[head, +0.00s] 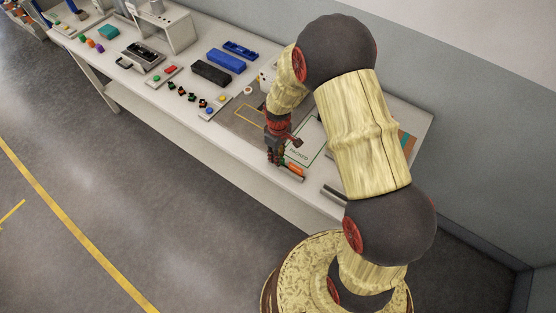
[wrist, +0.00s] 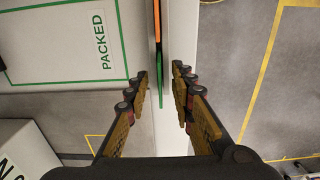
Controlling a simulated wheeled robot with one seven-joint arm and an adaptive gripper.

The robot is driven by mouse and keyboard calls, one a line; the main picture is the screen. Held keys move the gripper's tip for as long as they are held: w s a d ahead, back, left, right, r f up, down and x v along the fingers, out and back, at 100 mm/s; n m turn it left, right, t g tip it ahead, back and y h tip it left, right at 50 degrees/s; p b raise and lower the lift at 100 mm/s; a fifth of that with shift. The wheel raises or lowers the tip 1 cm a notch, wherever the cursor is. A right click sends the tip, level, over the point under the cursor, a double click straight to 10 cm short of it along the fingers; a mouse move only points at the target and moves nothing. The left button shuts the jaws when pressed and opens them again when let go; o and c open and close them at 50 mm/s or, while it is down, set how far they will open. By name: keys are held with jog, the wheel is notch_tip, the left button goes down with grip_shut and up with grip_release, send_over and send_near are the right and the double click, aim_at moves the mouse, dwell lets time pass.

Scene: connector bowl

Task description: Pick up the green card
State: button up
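The green card (wrist: 161,72) shows in the wrist view as a narrow green strip on the pale tabletop, close to the table's front edge. Its near end lies between my two fingers in the picture. My gripper (wrist: 161,88) is open, with a finger on each side of the strip and a clear gap between them. I cannot tell how far above the card the fingertips are. In the head view my gripper (head: 275,160) hangs over the front edge of the table, and the card is mostly hidden there.
An orange piece (wrist: 157,18) adjoins the card's far end; it also shows in the head view (head: 295,170). A green-outlined area marked PACKED (wrist: 92,40) lies to the left. Blue and black trays (head: 211,72) stand farther along the table (head: 215,125).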

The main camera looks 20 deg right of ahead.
jog(key=shift+c, duration=1.2)
jog(key=c, duration=0.4)
jog(key=shift+r, duration=0.1)
